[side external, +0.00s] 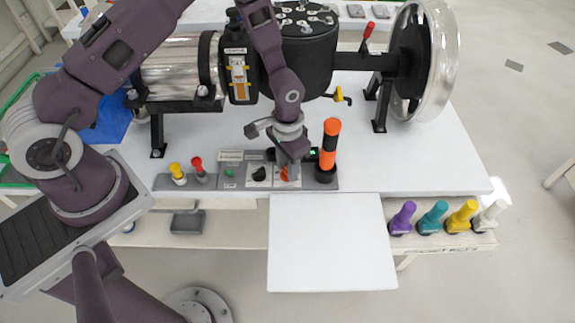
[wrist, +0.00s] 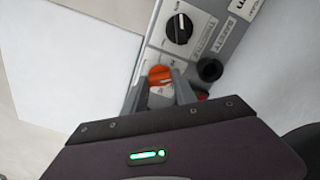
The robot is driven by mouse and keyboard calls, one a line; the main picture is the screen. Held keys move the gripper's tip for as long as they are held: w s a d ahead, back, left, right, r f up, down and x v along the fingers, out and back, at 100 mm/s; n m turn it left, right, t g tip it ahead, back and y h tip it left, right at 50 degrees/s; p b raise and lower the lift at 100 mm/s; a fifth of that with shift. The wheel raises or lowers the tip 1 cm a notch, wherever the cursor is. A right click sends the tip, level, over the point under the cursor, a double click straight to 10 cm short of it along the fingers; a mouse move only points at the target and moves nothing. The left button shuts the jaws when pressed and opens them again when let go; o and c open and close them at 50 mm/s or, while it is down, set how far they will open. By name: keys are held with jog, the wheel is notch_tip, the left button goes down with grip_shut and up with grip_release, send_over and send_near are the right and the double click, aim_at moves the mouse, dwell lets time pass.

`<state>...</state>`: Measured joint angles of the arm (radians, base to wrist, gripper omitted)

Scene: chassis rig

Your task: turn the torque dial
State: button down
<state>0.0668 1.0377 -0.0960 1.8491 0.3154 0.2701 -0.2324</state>
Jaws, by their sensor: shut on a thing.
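An orange dial (wrist: 159,75) sits on the grey control panel (wrist: 217,32) between the fingers of my gripper (wrist: 163,84). The fingers are shut on it, one on each side. In the side external view a little of the orange dial (side external: 284,174) shows under my gripper (side external: 290,166), which points down at the panel. A black dial (wrist: 179,28) with a white pointer line is beside it and free; it also shows in the side view (side external: 259,174). No readable label tells me which dial is the torque dial.
An orange-and-black upright handle (side external: 329,147) stands close to the right of my gripper. Yellow (side external: 177,172) and red (side external: 198,167) levers stand at the panel's left. A black drum (side external: 305,45) and a large wheel (side external: 428,60) are behind. A white board (side external: 330,245) in front is bare.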

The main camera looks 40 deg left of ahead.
jog(key=shift+m, duration=1.1)
jog(key=c, duration=1)
grip_release()
notch_tip(320, 180, up, 7)
jog(key=shift+r, duration=0.1)
